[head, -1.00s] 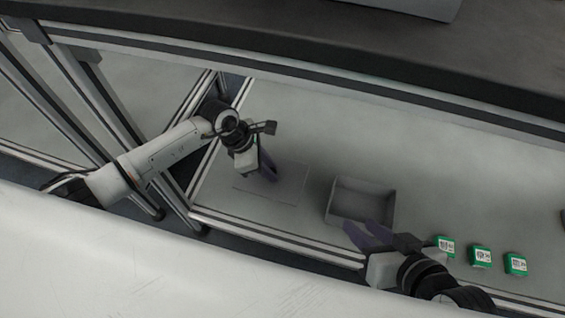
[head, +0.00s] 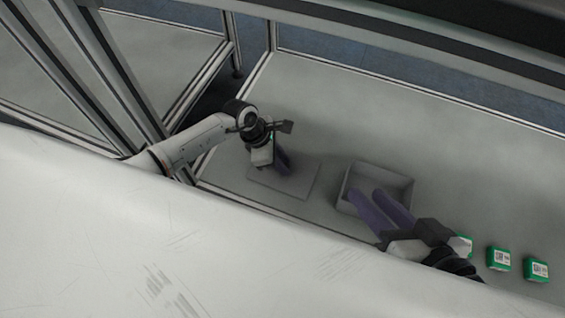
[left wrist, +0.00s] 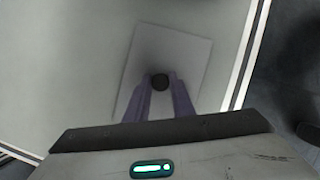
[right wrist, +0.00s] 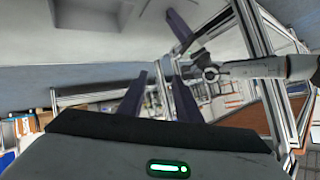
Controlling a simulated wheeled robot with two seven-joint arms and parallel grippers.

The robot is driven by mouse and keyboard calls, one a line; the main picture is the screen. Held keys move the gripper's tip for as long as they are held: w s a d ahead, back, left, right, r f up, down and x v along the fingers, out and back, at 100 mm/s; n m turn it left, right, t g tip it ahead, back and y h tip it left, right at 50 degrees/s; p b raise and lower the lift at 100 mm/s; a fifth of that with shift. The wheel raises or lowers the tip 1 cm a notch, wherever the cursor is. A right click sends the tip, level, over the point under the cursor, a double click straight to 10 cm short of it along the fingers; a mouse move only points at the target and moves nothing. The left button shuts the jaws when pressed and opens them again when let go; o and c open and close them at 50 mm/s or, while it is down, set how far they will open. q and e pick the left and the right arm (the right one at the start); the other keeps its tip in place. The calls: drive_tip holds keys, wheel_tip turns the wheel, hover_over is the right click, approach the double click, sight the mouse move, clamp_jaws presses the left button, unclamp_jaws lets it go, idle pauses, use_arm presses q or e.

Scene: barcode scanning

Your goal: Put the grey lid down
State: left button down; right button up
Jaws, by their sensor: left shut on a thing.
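The grey lid (head: 305,178) lies flat, at or very near the table surface, left of the grey open box; I cannot tell if it touches the table. In the left wrist view the lid (left wrist: 190,60) shows as a pale square with a dark round knob (left wrist: 160,82) at its middle. My left gripper (head: 287,168) is above the lid, its purple fingers shut on the knob. The grey box (head: 400,180) stands open on the table. My right gripper (head: 378,198) has its purple fingers apart over the box, with nothing seen between them.
Several green boxes with white labels, one of them (head: 499,258), stand in a row to the right of the grey box. The table (head: 340,110) is clear behind the lid and the box. Its metal frame edge (head: 240,92) runs along the left.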

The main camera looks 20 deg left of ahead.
use_arm(q)
drive_tip(key=c, duration=1.6)
unclamp_jaws()
drive_tip(key=shift+o, duration=0.4)
use_arm(e)
drive_tip(key=shift+f, duration=0.3)
drive_tip(key=shift+f, duration=0.1)
